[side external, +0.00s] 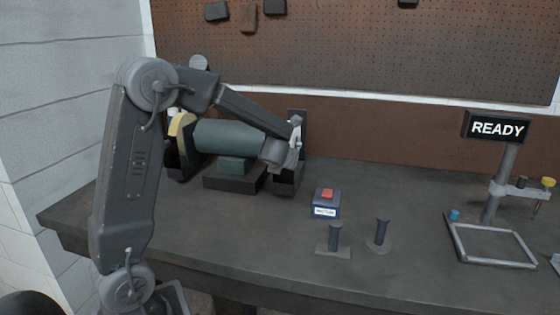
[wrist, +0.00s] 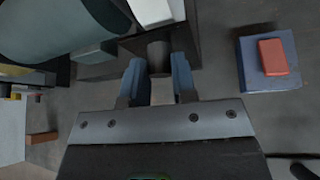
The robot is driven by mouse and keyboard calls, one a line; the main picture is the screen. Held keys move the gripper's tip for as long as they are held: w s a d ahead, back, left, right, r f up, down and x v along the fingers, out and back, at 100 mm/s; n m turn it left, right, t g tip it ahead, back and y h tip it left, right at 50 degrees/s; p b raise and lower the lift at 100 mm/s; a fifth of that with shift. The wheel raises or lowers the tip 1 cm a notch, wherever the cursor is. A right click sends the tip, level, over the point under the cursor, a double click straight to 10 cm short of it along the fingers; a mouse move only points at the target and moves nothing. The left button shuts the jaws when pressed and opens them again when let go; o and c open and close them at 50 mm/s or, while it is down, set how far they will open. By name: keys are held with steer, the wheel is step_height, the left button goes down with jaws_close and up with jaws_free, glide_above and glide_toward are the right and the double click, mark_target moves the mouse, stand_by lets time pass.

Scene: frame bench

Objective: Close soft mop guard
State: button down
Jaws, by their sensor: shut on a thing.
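A buffing machine with a grey-green motor (side external: 225,137) stands at the back left of the bench. At its right end is a dark guard housing (side external: 288,187) with an upright dark plate (side external: 298,115). A white piece, probably the soft mop, shows at the top of the wrist view (wrist: 152,10). A dark round knob (wrist: 159,57) sits just below it, against the dark guard. My gripper (wrist: 159,72) has its blue-grey fingers on both sides of the knob, shut on it. In the side view my gripper (side external: 291,150) hides much of the guard, so its exact position cannot be told.
A blue box with a red button (side external: 326,195) stands right of the machine. Two dark posts (side external: 334,236) (side external: 381,231) stand in front. A yellow wheel (side external: 182,124) is at the machine's left end. A READY sign (side external: 497,129) and metal frame (side external: 490,262) are at right.

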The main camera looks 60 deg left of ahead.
steer(key=shift+w+a+r, duration=0.1)
steer(key=shift+a+r, duration=0.05)
steer(key=shift+r, duration=0.25)
steer(key=c, duration=1.3)
jaws_free()
steer(key=o, duration=0.4)
steer(key=shift+f, duration=0.2)
steer(key=shift+c, duration=0.2)
steer(key=v, duration=1.4)
